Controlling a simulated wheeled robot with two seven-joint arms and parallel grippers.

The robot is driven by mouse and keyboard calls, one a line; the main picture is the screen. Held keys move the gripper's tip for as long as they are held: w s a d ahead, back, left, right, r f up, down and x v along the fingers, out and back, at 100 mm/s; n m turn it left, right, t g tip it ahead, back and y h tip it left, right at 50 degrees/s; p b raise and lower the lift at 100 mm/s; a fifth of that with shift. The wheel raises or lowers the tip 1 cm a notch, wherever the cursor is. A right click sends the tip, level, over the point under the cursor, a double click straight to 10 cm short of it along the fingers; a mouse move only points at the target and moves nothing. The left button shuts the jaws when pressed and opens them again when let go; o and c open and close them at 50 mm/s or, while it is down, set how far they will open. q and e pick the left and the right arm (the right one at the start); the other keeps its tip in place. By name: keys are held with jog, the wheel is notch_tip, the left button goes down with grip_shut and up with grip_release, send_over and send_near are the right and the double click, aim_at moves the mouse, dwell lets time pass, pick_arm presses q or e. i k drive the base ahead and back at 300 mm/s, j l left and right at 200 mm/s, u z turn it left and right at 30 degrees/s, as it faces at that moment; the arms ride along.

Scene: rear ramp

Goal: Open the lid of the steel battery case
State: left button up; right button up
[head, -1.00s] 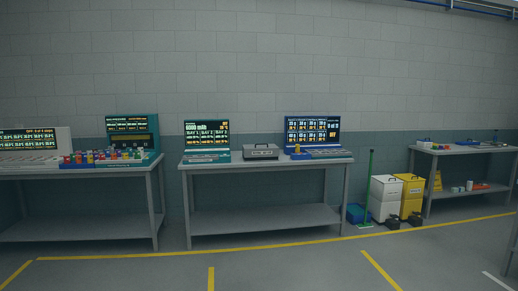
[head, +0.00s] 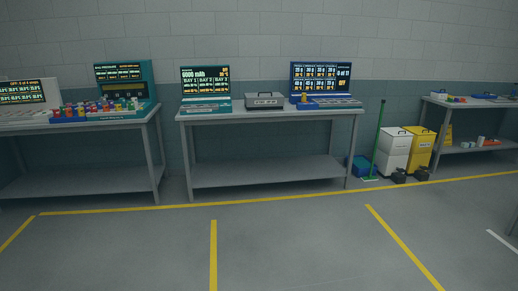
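The steel battery case (head: 264,101) is a small grey box with a dark handle on its lid. It sits shut on the middle workbench (head: 268,113), between two display stations. Neither of my grippers shows in the head view.
A teal charger station (head: 205,88) stands left of the case and a blue one (head: 320,85) right of it. White (head: 395,150) and yellow bins (head: 420,148), a blue tub (head: 362,166) and a green-handled broom (head: 377,140) stand right of the bench. The floor in front is clear.

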aim_at(263, 99)
jog(key=i, duration=5.35)
